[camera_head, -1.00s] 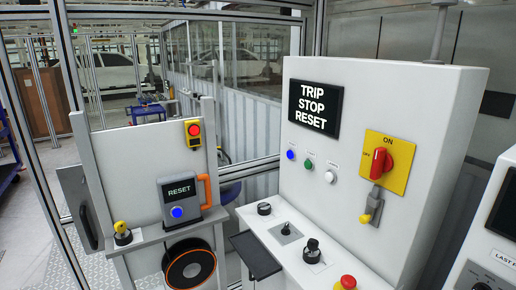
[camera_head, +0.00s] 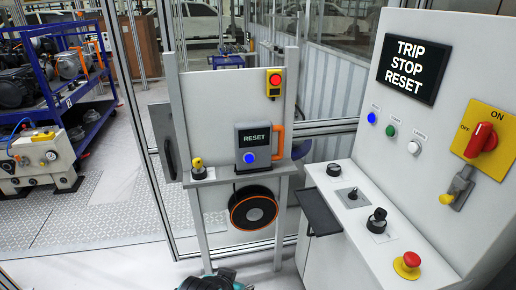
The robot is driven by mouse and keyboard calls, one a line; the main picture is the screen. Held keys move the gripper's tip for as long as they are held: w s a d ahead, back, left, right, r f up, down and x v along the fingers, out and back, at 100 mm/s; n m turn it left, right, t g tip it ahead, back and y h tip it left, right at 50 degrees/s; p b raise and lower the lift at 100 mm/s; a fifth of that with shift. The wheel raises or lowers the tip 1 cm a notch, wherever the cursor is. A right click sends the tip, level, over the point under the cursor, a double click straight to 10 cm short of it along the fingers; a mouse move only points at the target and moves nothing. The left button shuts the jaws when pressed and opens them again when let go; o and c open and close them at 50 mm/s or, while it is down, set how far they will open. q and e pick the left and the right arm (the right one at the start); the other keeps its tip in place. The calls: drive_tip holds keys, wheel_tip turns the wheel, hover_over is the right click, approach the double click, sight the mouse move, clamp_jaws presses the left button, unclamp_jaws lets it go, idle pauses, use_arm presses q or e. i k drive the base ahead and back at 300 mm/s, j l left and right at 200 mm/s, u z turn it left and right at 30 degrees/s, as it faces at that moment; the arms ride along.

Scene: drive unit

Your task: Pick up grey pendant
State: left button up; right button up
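The grey pendant (camera_head: 247,136) is a grey box with a dark screen reading RESET, a lit blue button below it and an orange handle on its right side. It stands upright on the narrow shelf (camera_head: 222,176) of a grey panel stand (camera_head: 215,105). Nothing of mine touches it. Neither of my grippers can be made out in this view. A dark and teal shape is cut off by the bottom edge below the stand; I cannot tell what it is.
A yellow-topped knob (camera_head: 198,168) sits left of the pendant, and a round black-and-orange reel (camera_head: 253,208) hangs below. A white control console (camera_head: 400,160) stands right, with a dark tray (camera_head: 319,212) jutting toward the stand. A blue rack (camera_head: 75,90) is at left. Checkered floor (camera_head: 110,205) lies open.

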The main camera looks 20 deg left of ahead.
sight(254, 139)
drive_tip(key=i+j+u, duration=0.1)
drive_tip(key=i+j, duration=0.3)
drive_tip(key=i+j+u, duration=0.1)
drive_tip(key=i+j, duration=0.2)
drive_tip(key=i, duration=0.2)
drive_tip(key=i+j, duration=0.35)
drive_tip(key=i+u, duration=0.05)
drive_tip(key=i, duration=0.05)
